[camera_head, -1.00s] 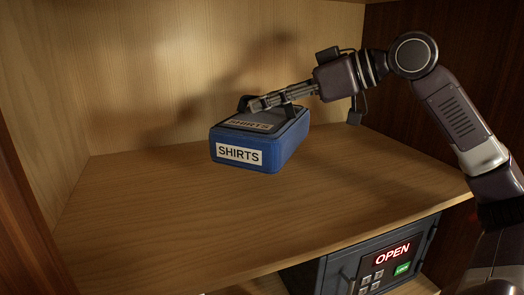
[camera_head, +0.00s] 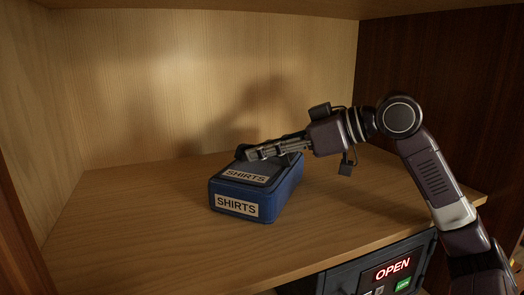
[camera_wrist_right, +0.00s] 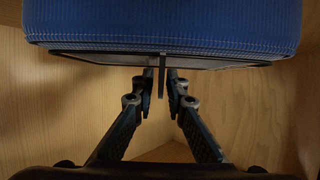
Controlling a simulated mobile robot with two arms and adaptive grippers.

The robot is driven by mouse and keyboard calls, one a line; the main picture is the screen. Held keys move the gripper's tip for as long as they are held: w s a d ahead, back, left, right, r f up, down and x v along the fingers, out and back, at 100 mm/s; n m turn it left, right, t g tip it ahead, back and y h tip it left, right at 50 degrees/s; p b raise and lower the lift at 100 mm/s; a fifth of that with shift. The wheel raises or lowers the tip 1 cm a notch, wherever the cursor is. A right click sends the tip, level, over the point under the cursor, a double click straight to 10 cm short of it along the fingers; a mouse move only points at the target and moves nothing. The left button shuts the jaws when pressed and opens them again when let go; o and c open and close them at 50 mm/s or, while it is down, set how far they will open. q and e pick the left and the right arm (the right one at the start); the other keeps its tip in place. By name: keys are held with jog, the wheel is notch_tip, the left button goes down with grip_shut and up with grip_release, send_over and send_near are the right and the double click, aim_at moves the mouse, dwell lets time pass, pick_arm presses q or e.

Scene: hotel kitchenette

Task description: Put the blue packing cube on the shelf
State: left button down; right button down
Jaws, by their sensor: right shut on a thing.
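The blue packing cube (camera_head: 281,200) has two SHIRTS labels, one on its front and one on top. It is inside the shelf compartment, low over the wooden shelf (camera_head: 140,235); I cannot tell for sure whether its underside touches the board. My right gripper (camera_head: 250,153) reaches in from the right and is shut on the cube at its top. In the right wrist view, the cube (camera_wrist_right: 160,22) fills the top of the picture, and the fingers (camera_wrist_right: 160,88) close on a thin dark tab or strap. My left gripper is not in view.
A dark safe (camera_head: 345,280) with a red OPEN display stands below the shelf at the front right. A wooden side wall (camera_head: 25,110) closes the left and a dark panel (camera_head: 450,70) the right. Bare shelf surface lies left of and in front of the cube.

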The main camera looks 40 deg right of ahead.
jog(key=c, duration=1.9)
grip_release()
jog(key=shift+c, duration=0.2)
jog(key=shift+r, duration=0.1)
jog(key=shift+s+d, duration=0.15)
jog(key=shift+s, duration=0.1)
jog(key=b+v, duration=0.4)
jog(key=v, duration=0.7)
jog(key=shift+s, duration=0.2)
jog(key=shift+d, duration=0.1)
